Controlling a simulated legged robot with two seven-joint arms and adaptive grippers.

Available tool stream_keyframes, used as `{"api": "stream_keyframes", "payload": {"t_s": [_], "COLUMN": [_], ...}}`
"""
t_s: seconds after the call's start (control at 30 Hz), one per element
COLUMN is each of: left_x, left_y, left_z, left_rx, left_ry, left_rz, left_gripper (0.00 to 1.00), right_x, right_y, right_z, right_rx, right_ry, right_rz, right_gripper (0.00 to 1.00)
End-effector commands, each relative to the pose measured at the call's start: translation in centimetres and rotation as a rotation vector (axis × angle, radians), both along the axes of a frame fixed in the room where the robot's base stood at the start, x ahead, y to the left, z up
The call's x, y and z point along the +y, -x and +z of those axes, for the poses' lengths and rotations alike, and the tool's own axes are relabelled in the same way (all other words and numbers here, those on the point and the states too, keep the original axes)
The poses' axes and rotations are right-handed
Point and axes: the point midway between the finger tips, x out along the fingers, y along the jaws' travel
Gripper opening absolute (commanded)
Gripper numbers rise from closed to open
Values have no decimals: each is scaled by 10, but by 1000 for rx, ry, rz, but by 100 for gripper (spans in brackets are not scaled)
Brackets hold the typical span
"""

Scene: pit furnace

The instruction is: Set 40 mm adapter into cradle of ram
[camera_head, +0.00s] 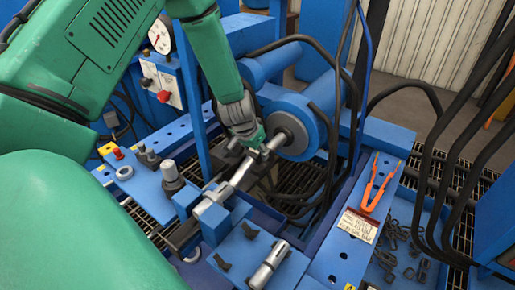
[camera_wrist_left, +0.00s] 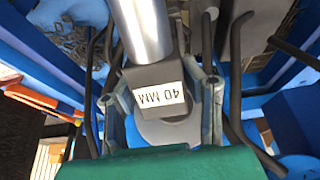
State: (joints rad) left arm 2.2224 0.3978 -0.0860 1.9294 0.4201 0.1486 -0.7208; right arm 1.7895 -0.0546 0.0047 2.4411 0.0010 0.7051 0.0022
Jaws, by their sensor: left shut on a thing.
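My left gripper (camera_head: 254,143) reaches down in front of the blue ram (camera_head: 300,122). It is shut on the 40 mm adapter (camera_wrist_left: 138,30), a dark block with a white "40 MM" label and a bright steel cylinder. In the left wrist view, the left gripper (camera_wrist_left: 162,100) has a finger on each side of the labelled block. In the head view a bright steel shaft (camera_head: 241,174) runs down-left from the gripper, in line with the ram. The gripper hides the ram's cradle, so I cannot tell whether the adapter touches it. My right gripper is not in view.
Another steel cylinder (camera_head: 268,265) lies on a blue plate in front. Orange tongs (camera_head: 378,185) and a labelled card (camera_head: 356,227) lie on the right rail. Black hoses (camera_head: 345,85) hang around the ram.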

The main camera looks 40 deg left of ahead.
Motion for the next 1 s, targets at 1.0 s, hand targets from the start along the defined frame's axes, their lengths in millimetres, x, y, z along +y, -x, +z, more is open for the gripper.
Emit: {"api": "stream_keyframes", "payload": {"t_s": [1.0], "left_x": [0], "left_y": [5], "left_z": [-25], "left_rx": [13], "left_ry": [1], "left_rz": [0], "left_gripper": [0], "right_x": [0], "right_y": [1], "right_z": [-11], "right_rx": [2], "right_ry": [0], "right_rz": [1], "right_gripper": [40]}}
